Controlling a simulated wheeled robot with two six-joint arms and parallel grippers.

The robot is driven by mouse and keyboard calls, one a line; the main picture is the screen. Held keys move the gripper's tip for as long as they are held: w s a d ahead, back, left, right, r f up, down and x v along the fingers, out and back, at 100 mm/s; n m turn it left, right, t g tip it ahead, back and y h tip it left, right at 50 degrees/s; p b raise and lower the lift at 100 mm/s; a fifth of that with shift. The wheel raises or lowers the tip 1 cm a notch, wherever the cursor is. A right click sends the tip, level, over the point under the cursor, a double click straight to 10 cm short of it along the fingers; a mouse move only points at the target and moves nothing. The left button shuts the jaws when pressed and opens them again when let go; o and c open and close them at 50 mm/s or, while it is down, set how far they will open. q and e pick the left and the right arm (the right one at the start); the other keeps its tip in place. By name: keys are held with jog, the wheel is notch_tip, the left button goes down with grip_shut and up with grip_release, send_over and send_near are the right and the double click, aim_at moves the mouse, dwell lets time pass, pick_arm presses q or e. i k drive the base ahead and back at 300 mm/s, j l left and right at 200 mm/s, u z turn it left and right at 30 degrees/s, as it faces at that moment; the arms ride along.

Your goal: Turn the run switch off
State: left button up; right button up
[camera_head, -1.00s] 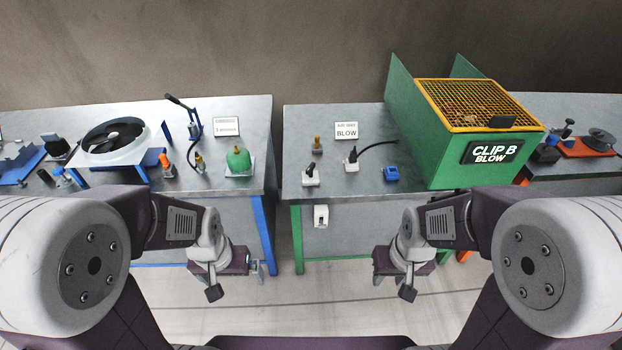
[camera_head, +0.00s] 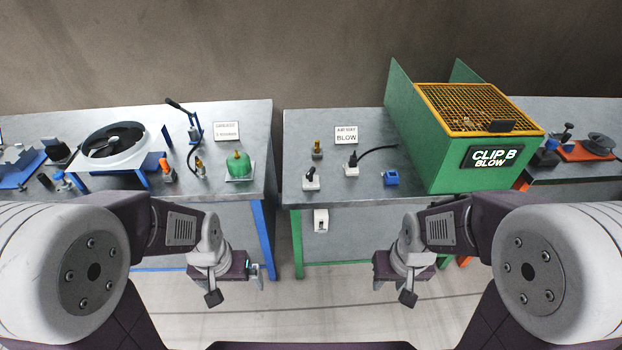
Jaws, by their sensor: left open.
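No switch has a readable run label. On the green-legged bench (camera_head: 385,185), a small white switch base with a dark upright lever (camera_head: 311,180) stands near the front left corner. A second white base with a dark lever-like top (camera_head: 351,168) and a black cable stands behind it to the right. A small white box (camera_head: 321,220) is on the bench front; its detail is too small to tell. My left gripper (camera_head: 258,275) is open and empty, low in front of the blue-legged bench. My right gripper (camera_head: 378,283) hangs low in front of the green-legged bench, its fingers mostly hidden. Neither touches a switch.
A green machine (camera_head: 450,150) with a yellow mesh top and a "CLIP B BLOW" display stands at the right. A blue block (camera_head: 391,178) and a brass fitting (camera_head: 317,149) are on the same bench. The blue-legged bench (camera_head: 235,195) holds a fan and a green dome.

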aim_at(310, 174)
jog(key=i+j, duration=0.2)
jog(key=i, duration=0.2)
jog(key=i+j, duration=0.2)
jog(key=i, duration=0.15)
jog(key=i+j, duration=0.2)
jog(key=i, duration=0.2)
